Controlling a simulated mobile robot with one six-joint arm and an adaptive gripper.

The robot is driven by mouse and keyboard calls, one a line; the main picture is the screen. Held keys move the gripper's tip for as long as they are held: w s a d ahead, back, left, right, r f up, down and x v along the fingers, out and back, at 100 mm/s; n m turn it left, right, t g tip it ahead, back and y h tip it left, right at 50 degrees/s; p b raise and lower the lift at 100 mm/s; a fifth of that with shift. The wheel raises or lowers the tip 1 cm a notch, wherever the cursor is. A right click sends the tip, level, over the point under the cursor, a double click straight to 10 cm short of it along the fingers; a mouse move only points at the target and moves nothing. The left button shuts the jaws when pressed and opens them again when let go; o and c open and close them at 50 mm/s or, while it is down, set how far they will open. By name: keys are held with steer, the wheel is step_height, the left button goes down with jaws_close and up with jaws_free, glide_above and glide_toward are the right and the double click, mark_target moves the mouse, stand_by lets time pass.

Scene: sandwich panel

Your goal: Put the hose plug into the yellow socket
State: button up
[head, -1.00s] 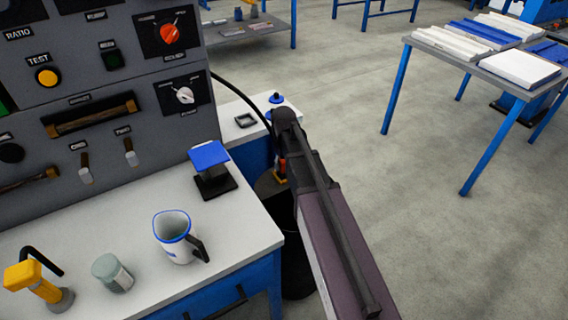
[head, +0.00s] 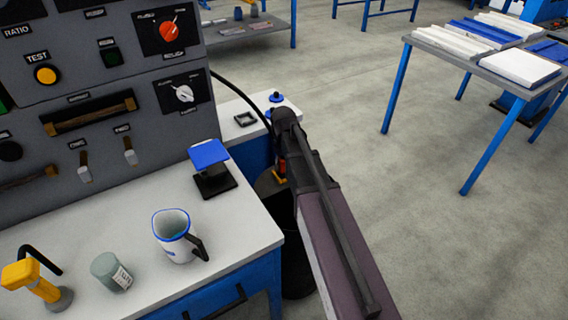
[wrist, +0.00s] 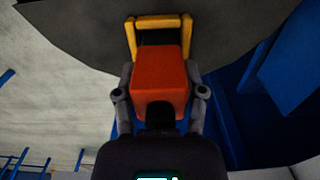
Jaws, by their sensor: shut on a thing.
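The hose plug (wrist: 160,82) is an orange-red block held between the two grey fingers of my gripper (wrist: 160,72) in the wrist view. The yellow socket (wrist: 131,40) shows as a yellow frame around a dark opening, just past the plug's far end. The plug's end overlaps the near side of the frame in this view; I cannot tell whether it is inside or only in front. In the head view, my gripper (head: 281,160) is low beside the bench, mostly hidden by my arm, with a small orange-red and yellow patch showing by it.
A black hose (head: 238,92) curves from the grey panel (head: 75,85) toward my gripper. A dark round-topped stand (head: 268,188) lies under it. The bench (head: 110,215) at left holds a mug (head: 176,240), a jar (head: 109,270) and a blue-topped stand (head: 209,154). Open floor lies right.

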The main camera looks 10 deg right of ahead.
steer(key=shift+f, duration=0.2)
steer(key=o, duration=1.3)
steer(key=shift+r, duration=0.15)
